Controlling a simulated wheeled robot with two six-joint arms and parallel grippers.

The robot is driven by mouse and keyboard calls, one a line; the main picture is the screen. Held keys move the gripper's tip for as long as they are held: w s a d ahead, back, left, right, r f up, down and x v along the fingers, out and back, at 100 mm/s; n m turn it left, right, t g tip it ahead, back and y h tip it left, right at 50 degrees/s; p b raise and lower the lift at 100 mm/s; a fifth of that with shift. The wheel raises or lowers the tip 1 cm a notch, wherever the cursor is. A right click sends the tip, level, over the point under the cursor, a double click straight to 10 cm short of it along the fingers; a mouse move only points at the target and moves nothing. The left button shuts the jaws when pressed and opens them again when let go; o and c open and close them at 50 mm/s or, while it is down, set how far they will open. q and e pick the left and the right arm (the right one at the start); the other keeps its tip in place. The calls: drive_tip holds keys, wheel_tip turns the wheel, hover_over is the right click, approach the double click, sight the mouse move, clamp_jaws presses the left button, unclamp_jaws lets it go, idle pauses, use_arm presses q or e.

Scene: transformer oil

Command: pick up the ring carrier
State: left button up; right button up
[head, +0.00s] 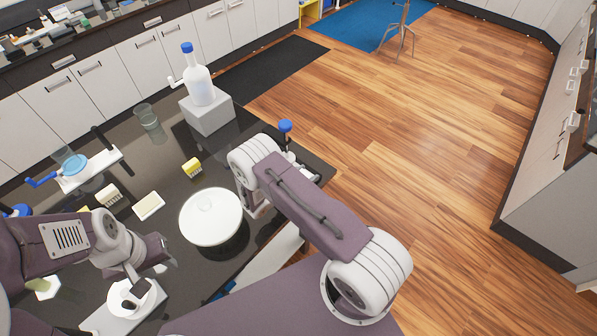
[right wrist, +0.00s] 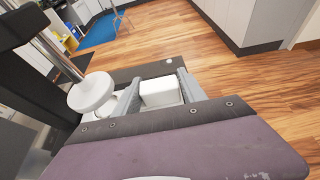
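I cannot tell for sure which thing is the ring carrier. In the right wrist view a small white block (right wrist: 160,92) lies between the two spread grey fingers of my right gripper (right wrist: 160,95); I cannot tell whether they touch it. In the head view my right arm hides this gripper and the block. My left gripper (head: 150,262) is at the lower left, just above a white stand (head: 118,318) with a round white top. Its fingertips are small and partly hidden, so their opening is unclear.
A round white plate (head: 210,217) stands between my arms; it also shows in the right wrist view (right wrist: 92,92). Behind are a yellow block (head: 192,168), a flat white block (head: 149,205), a beaker (head: 146,116) and a blue-capped bottle (head: 200,88) on a grey box (head: 207,112).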

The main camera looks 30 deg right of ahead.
clamp_jaws()
drive_tip(key=shift+a+r+b, duration=0.1)
drive_tip(key=shift+r+b, duration=0.45)
drive_tip(key=s+a+b, duration=0.1)
drive_tip(key=a, duration=0.1)
drive_tip(key=s+a, duration=0.1)
drive_tip(key=a, duration=0.2)
drive_tip(key=s+a+b, duration=0.1)
drive_tip(key=a, duration=0.1)
drive_tip(key=shift+a+r+b, duration=0.2)
drive_tip(key=shift+a+b, duration=0.1)
drive_tip(key=shift+a, duration=0.05)
wheel_tip(320, 180, up, 14)
drive_tip(key=shift+d+f+b, duration=0.2)
drive_tip(key=shift+d+b, duration=0.05)
drive_tip(key=shift+b, duration=0.15)
